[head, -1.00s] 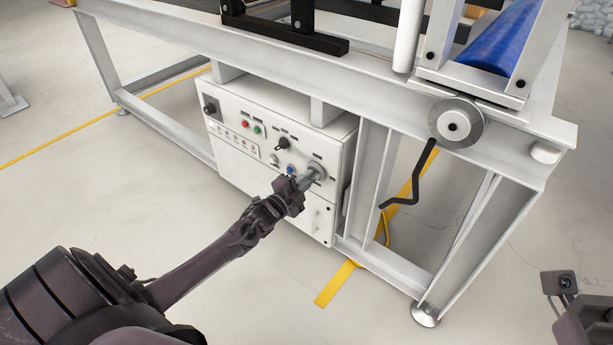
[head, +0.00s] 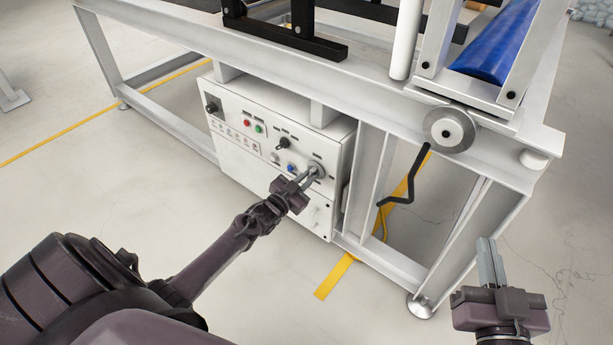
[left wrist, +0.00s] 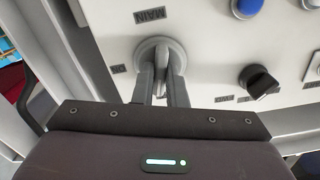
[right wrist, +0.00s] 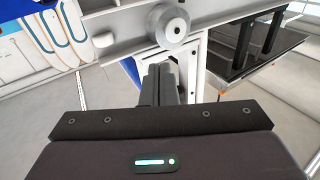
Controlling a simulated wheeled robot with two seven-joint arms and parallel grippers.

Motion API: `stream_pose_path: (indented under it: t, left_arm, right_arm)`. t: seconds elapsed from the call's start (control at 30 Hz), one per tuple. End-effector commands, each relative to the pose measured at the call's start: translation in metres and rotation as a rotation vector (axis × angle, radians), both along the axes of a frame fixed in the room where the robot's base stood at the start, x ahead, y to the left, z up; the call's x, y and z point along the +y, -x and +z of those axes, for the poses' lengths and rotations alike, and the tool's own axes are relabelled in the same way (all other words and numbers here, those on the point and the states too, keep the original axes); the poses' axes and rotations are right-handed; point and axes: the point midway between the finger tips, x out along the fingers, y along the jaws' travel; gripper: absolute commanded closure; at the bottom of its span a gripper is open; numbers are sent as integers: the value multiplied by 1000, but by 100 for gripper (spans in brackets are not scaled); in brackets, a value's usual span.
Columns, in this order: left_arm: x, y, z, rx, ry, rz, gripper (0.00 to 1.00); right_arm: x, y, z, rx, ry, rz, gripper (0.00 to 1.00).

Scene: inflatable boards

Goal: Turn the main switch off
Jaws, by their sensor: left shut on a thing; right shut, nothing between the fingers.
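The main switch (head: 317,167) is a round grey rotary knob at the right side of the white control panel (head: 262,158). In the left wrist view the switch (left wrist: 161,55) has a raised grip bar, and the label "MAIN" stands above it, upside down. My left gripper (head: 309,176) is shut on this bar, with one finger (left wrist: 161,85) on each side of it. The fingers hide part of the knob. My right gripper (head: 487,250) is shut and empty, in the air right of the bench frame; its fingers also show in the right wrist view (right wrist: 158,85).
The panel also carries a black knob (head: 284,144), a blue button (head: 292,168), red and green buttons (head: 252,126) and a black switch (head: 212,108). A hand wheel (head: 449,128) with a black crank (head: 410,185) sticks out of the bench frame (head: 360,90). Open floor lies in front.

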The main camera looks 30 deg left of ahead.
Motion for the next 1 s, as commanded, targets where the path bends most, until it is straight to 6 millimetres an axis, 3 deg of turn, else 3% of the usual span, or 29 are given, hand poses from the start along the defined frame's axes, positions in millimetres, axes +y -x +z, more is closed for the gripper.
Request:
stream_pose_path:
  t: [0.2, 0.4, 0.63, 1.0]
  left_arm:
    - [0, 1, -1, 16, 153, 0, 100]
    - [0, 1, -1, 23, 244, 0, 100]
    - [0, 1, -2, 26, 293, 0, 100]
    - [0, 1, -2, 28, 302, 0, 100]
  right_arm:
    - [1, 5, -39, 169, 68, 8, 100]
    - [1, 10, -62, 264, 107, 13, 100]
    - [1, 14, -73, 312, 127, 16, 100]
    - [1, 15, -76, 322, 131, 17, 100]
